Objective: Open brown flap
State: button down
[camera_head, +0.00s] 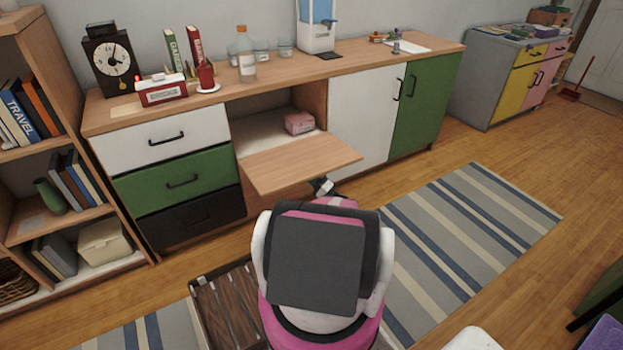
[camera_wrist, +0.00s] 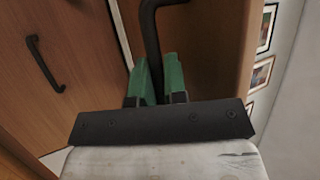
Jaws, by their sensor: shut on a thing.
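The brown flap (camera_head: 300,163) of the long cabinet is folded down and stands out from the compartment, close to level. Its inner face is up in the head view, so its outer face is hidden there. My gripper (camera_head: 322,187) is at the flap's front edge, partly hidden by my arm. In the wrist view my gripper (camera_wrist: 159,78) has its green fingers closed around a black bar handle (camera_wrist: 152,35), against a brown panel.
A pink box (camera_head: 299,123) sits inside the open compartment. White, green and black drawers (camera_head: 180,180) are left of the flap; a white door (camera_head: 362,115) and a green door (camera_head: 425,105) are right. A dark slatted crate (camera_head: 230,308) is on the floor near me. A striped rug (camera_head: 470,245) lies flat at right.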

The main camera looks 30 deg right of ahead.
aim_at(309, 170)
jog(key=shift+s+a+r, duration=0.1)
jog(key=shift+s+r, duration=0.05)
jog(key=c, duration=1.5)
grip_release()
jog(key=shift+o, duration=0.2)
jog(key=shift+r, duration=0.1)
jog(key=shift+r, duration=0.3)
jog(key=r, duration=0.2)
jog(key=a+r, duration=0.1)
jog(key=r, duration=0.1)
jog(key=shift+s, duration=0.1)
jog(key=a+r, duration=0.2)
jog(key=a, duration=0.1)
jog(key=a+r, duration=0.2)
jog(key=a, duration=0.2)
jog(key=a+r, duration=0.2)
jog(key=a, duration=0.1)
jog(key=shift+w+a, duration=0.4)
